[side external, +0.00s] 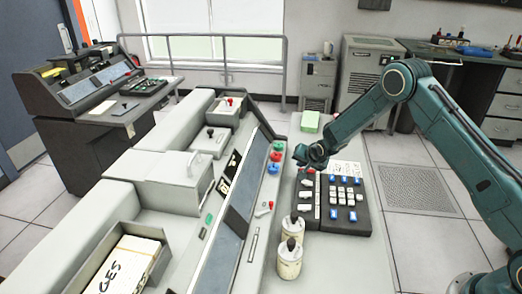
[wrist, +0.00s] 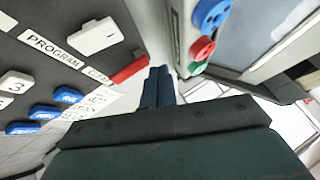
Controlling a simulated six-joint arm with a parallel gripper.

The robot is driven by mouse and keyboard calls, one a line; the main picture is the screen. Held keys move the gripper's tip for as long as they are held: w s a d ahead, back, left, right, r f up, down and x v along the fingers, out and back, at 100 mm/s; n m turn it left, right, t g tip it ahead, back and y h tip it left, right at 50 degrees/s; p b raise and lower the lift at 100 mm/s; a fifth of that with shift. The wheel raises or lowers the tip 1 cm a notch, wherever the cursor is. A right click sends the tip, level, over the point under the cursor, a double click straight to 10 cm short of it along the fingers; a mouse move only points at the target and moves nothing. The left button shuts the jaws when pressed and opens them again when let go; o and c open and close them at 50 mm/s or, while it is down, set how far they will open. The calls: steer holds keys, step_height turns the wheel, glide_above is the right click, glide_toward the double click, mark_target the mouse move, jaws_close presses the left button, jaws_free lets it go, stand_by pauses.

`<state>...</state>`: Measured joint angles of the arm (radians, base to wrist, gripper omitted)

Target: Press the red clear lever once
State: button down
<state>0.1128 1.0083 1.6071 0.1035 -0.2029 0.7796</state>
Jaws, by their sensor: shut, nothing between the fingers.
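The red clear lever (wrist: 129,70) shows in the wrist view as a short red bar on the edge of the dark keypad unit, beside a label partly reading "CLEAR". In the side view a small red spot (side external: 311,171) just below my gripper looks like the same lever. My gripper (wrist: 158,84) is shut and empty, its fingertips just right of the red lever in the wrist view. A gap shows between them there; the height difference is hard to tell. In the side view my gripper (side external: 300,157) hangs over the far left corner of the keypad unit (side external: 350,222).
Green, red and blue round buttons (side external: 275,156) sit on the console left of my gripper. Two cream containers with dark tops (side external: 289,262) stand in front of the keypad. A white key (wrist: 96,36) and blue keys (wrist: 68,95) lie near the lever. A paper sheet lies behind the keypad.

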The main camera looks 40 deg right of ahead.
steer(key=shift+r, duration=0.15)
steer(key=shift+w+a+r, duration=0.1)
steer(key=shift+a+r, duration=0.05)
steer(key=shift+r, duration=1.05)
steer(key=shift+w+a+r, duration=0.1)
steer(key=shift+r, duration=1.05)
steer(key=s+a+r+n+g+y, duration=0.1)
steer(key=s+a+r+n, duration=0.15)
steer(key=s+r, duration=0.8)
steer(key=s+a+r+n, duration=0.25)
steer(key=s+r, duration=0.45)
steer(key=r, duration=0.6)
steer(key=s+a+r+n, duration=0.1)
steer(key=s+a+n, duration=0.1)
steer(key=s, duration=1.2)
steer(key=s+a+r+n+g+y, duration=0.1)
steer(key=s+a+r+n, duration=0.1)
steer(key=s, duration=1.2)
steer(key=shift+s+a+n+g, duration=0.2)
steer(key=shift+s+n+g, duration=0.1)
steer(key=shift+n, duration=0.4)
